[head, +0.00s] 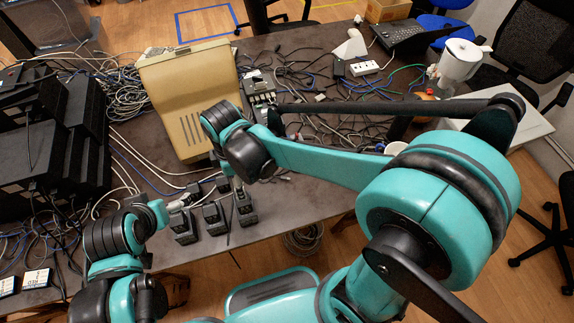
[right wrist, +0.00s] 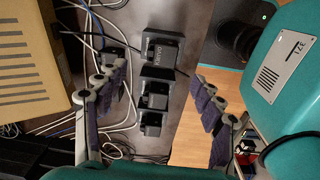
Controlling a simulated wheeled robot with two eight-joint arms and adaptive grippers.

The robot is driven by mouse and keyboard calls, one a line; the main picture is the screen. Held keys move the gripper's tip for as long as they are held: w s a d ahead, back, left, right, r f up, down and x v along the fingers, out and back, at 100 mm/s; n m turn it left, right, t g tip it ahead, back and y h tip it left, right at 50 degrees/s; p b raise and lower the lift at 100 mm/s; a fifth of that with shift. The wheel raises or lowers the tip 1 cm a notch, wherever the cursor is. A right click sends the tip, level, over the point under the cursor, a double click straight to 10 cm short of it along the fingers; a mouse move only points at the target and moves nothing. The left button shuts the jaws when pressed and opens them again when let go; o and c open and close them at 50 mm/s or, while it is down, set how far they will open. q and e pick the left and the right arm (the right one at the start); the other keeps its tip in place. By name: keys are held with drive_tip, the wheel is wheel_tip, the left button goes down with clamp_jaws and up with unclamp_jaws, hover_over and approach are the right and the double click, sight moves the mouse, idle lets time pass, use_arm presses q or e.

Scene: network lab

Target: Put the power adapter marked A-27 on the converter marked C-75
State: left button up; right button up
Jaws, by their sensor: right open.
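Several small black boxes stand in a group near the table's front edge; in the head view, one is at the left (head: 183,226), one in the middle (head: 214,218) and one at the right (head: 245,210). The right wrist view shows a black box with pale lettering (right wrist: 160,50) and two more, one in the middle (right wrist: 156,85) and one below (right wrist: 152,121). I cannot read A-27 or C-75 on any. My right gripper (right wrist: 156,75) is open and empty above them, fingers apart on either side. My left gripper (head: 184,202) is beside the leftmost box; its fingers are too small to judge.
A beige case (head: 190,88) stands behind the boxes. Black equipment (head: 32,130) and white-labelled boxes (head: 37,278) are at the left. Loose cables (head: 120,100) cover much of the table. A power strip (head: 364,68) and a white jug (head: 460,60) are farther back.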

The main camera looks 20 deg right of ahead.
drive_tip(key=s+d+r+m+t, duration=0.2)
drive_tip(key=d+r+m+t, duration=0.1)
drive_tip(key=d+m, duration=0.5)
drive_tip(key=s+d+r+m+t, duration=0.3)
drive_tip(key=d+r+m, duration=0.1)
drive_tip(key=d+m, duration=0.5)
drive_tip(key=shift+s+r+t, duration=0.15)
drive_tip(key=shift+r+t, duration=0.1)
drive_tip(key=shift+t, duration=0.15)
drive_tip(key=shift+f+b, duration=0.45)
drive_tip(key=shift+f, duration=0.05)
